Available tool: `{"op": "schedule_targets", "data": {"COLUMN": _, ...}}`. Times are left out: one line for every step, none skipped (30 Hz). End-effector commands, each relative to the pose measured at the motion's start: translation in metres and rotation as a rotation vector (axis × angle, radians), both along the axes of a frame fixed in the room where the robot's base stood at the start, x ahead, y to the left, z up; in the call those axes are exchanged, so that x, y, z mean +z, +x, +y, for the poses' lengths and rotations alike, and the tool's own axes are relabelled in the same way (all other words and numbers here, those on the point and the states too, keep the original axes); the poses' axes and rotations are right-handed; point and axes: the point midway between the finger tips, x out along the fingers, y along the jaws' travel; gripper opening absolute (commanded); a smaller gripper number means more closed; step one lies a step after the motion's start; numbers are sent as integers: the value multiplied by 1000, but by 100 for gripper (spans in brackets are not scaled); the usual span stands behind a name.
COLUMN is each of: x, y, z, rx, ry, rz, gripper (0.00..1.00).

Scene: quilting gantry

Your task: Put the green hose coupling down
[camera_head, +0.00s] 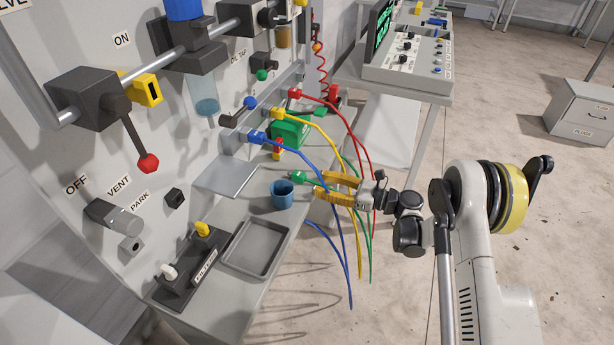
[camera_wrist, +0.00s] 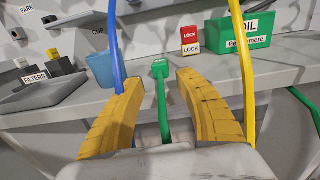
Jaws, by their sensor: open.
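The green hose coupling (camera_head: 298,177) rests on the grey bench shelf, with its green hose running back between my fingers. In the wrist view the coupling (camera_wrist: 160,68) sits just ahead of my fingertips, centred in the gap. My gripper (camera_head: 320,184) has its yellow fingers spread at the bench's front edge. In the wrist view the gripper (camera_wrist: 160,79) stands open on both sides of the green hose (camera_wrist: 163,112), with visible space between hose and fingers. The hose's lower part is hidden behind my gripper's body.
A blue cup (camera_head: 282,197) stands left of the coupling. A green oil box (camera_head: 291,133) and a red lock block (camera_wrist: 190,36) are behind it. Blue (camera_head: 315,171), yellow (camera_head: 320,128) and red (camera_head: 335,109) hoses hang around my gripper. A grey tray (camera_head: 226,268) lies nearer.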

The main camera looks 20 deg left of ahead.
Motion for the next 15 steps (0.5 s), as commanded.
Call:
{"op": "schedule_targets", "data": {"x": 3, "y": 2, "z": -15, "rx": -8, "ry": -1, "rz": 0, "gripper": 40}}
{"op": "schedule_targets", "data": {"x": 3, "y": 1, "z": -22, "rx": -7, "ry": -1, "rz": 0, "gripper": 40}}
{"op": "schedule_targets", "data": {"x": 4, "y": 0, "z": -30, "rx": -8, "ry": 0, "rz": 0, "gripper": 40}}
{"op": "schedule_targets", "data": {"x": 4, "y": -1, "z": -36, "rx": -7, "ry": 0, "rz": 0, "gripper": 40}}
{"op": "schedule_targets", "data": {"x": 4, "y": -1, "z": -41, "rx": -6, "ry": 1, "rz": 0, "gripper": 40}}
{"op": "schedule_targets", "data": {"x": 4, "y": -2, "z": -48, "rx": -6, "ry": 1, "rz": 0, "gripper": 40}}
{"op": "schedule_targets", "data": {"x": 4, "y": -2, "z": -52, "rx": -5, "ry": 2, "rz": 0, "gripper": 40}}
{"op": "schedule_targets", "data": {"x": 3, "y": -3, "z": -56, "rx": -4, "ry": 2, "rz": 1, "gripper": 40}}
{"op": "schedule_targets", "data": {"x": 3, "y": -3, "z": -60, "rx": -4, "ry": 2, "rz": 1, "gripper": 40}}
{"op": "schedule_targets", "data": {"x": 3, "y": -3, "z": -63, "rx": -4, "ry": 2, "rz": 1, "gripper": 40}}
{"op": "schedule_targets", "data": {"x": 3, "y": -4, "z": -65, "rx": -4, "ry": 3, "rz": 1, "gripper": 40}}
{"op": "schedule_targets", "data": {"x": 3, "y": -4, "z": -67, "rx": -3, "ry": 3, "rz": 1, "gripper": 40}}
{"op": "schedule_targets", "data": {"x": 3, "y": -4, "z": -68, "rx": -3, "ry": 3, "rz": 1, "gripper": 40}}
{"op": "schedule_targets", "data": {"x": 3, "y": -4, "z": -68, "rx": -2, "ry": 3, "rz": 1, "gripper": 40}}
{"op": "schedule_targets", "data": {"x": 3, "y": -4, "z": -69, "rx": -2, "ry": 3, "rz": 1, "gripper": 40}}
